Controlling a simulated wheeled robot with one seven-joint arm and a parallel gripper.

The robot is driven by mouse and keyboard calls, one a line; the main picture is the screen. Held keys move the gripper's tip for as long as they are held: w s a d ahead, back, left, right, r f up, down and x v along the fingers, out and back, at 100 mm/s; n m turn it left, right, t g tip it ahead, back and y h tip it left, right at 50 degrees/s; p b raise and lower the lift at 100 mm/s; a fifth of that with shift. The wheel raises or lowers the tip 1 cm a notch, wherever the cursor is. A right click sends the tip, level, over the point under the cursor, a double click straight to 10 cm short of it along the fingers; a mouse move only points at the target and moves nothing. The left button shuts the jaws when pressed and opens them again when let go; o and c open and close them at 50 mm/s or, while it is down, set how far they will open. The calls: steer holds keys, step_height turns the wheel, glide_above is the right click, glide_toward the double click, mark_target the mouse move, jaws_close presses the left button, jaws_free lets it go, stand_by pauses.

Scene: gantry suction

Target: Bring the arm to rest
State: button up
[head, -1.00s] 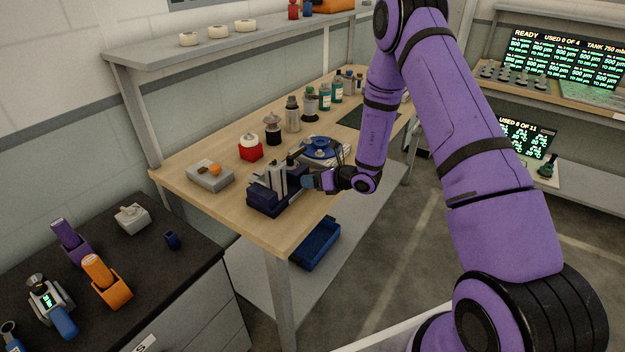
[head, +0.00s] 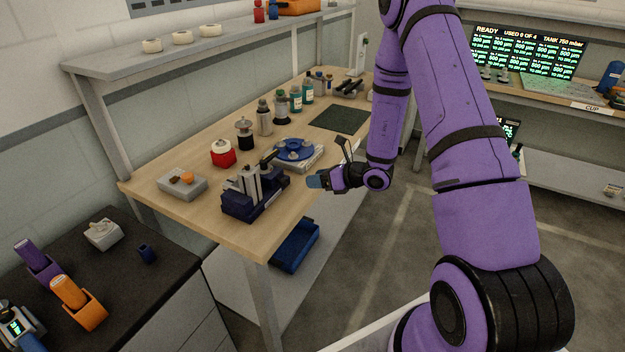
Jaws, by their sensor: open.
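My purple arm reaches down from the upper right in the head view. My gripper (head: 316,181) has blue-grey fingertips and points left, over the front right part of the wooden bench (head: 215,222). It is open, and I see nothing held in it. A dark blue fixture with upright grey posts (head: 252,193) stands on the bench to the left of the fingertips, with a gap between them. Whether the fingertips are above the bench top or beside its edge is hard to tell.
A blue round device on a pale base (head: 296,150) sits just behind the gripper. A red-based pot (head: 223,154), a grey box with an orange knob (head: 182,184) and several bottles (head: 295,100) stand on the bench. A blue bin (head: 295,246) is below. Open floor lies right.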

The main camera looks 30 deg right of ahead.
stand_by(0.4)
steer(key=s+a+r+n+g, duration=0.35)
steer(key=r+n, duration=0.25)
steer(key=r, duration=0.2)
steer(key=s+a+r+n+g+y, duration=0.1)
steer(key=s+a+r+n+g, duration=0.15)
steer(key=s+r+n, duration=0.35)
steer(key=s+a+r+n+g, duration=0.25)
steer(key=a+r+n, duration=0.2)
steer(key=r, duration=0.45)
steer(key=s+d+r+n+t+h, duration=0.1)
steer(key=s+d+r+n+h, duration=0.1)
steer(key=s, duration=0.5)
steer(key=s+d+r+n+t+h, duration=0.1)
steer(key=s+d+r+n+h, duration=0.1)
steer(key=s+r+n+h, duration=0.3)
steer(key=s+d+r+n+t+h, duration=0.2)
steer(key=s+r+n, duration=0.4)
steer(key=s, duration=0.3)
steer(key=shift+d+n+h, duration=0.5)
steer(key=shift+n+h, duration=0.2)
steer(key=shift+n, duration=0.15)
